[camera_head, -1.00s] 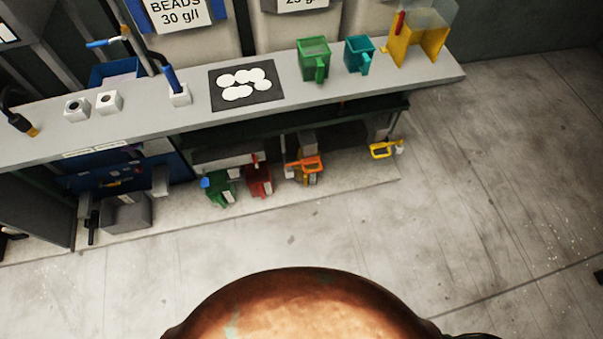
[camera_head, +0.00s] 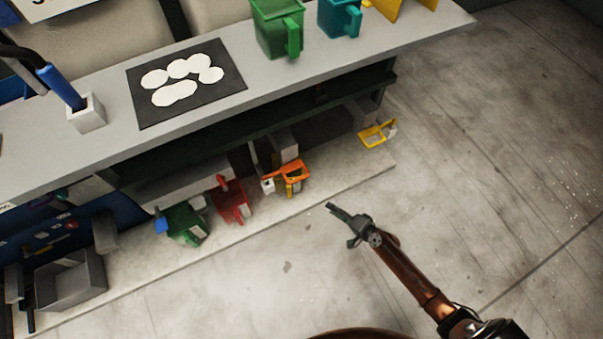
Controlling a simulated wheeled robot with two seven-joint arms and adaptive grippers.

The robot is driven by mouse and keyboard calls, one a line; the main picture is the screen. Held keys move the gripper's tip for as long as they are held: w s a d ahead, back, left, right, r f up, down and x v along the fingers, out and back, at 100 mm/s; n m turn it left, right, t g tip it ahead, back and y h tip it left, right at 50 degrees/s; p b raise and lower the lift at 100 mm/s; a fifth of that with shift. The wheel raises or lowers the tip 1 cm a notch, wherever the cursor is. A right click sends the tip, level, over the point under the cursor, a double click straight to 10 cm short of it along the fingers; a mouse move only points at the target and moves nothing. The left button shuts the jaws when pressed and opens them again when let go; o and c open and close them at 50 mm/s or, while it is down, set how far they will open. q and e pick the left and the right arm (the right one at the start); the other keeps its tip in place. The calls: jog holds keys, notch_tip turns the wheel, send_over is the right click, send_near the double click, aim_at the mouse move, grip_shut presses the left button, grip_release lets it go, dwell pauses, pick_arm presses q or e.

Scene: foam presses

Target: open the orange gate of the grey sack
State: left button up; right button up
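An orange part with a looped handle (camera_head: 290,175) sits low under the bench, in front of a small grey block (camera_head: 284,149). I cannot tell whether it is the gate or whether it is open. A pale grey surface (camera_head: 105,45) behind the bench, with a cut-off white label, looks like the lower part of a sack. No gate shows on that part. My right gripper (camera_head: 336,213) is over the floor in front of the bench, right of and below the orange part in the picture, apart from it. Its finger opening is too small to judge. My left gripper is out of view.
The grey bench (camera_head: 300,80) carries a black mat (camera_head: 220,90) with white discs, a green jug (camera_head: 275,30) and a teal jug (camera_head: 338,18). Below are green (camera_head: 185,222), red (camera_head: 233,200) and yellow (camera_head: 376,135) items. The floor at right is clear.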

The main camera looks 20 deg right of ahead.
aim_at(299, 179)
jog(key=w+a+r+t+b, duration=0.1)
jog(key=w+a+r, duration=0.1)
jog(key=w, duration=0.3)
jog(key=w+a+r+m+y+b, duration=0.1)
jog(key=w+a+r, duration=0.1)
jog(key=w, duration=0.3)
jog(key=w+a+r+m+t+y+b, duration=0.1)
jog(key=w+a+r+b, duration=0.1)
jog(key=w+a+r, duration=0.1)
jog(key=shift+w+a+r+t, duration=0.15)
jog(key=shift+w+a, duration=0.2)
jog(key=shift+w, duration=0.3)
jog(key=shift+w+a+f+t, duration=0.15)
jog(key=shift+w+a, duration=0.2)
jog(key=shift+w, duration=0.25)
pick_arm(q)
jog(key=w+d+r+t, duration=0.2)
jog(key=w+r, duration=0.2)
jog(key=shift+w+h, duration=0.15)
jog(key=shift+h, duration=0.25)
pick_arm(e)
jog(key=shift+r, duration=0.1)
jog(key=c, duration=0.8)
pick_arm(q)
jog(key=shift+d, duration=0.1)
pick_arm(e)
jog(key=shift+s, duration=0.1)
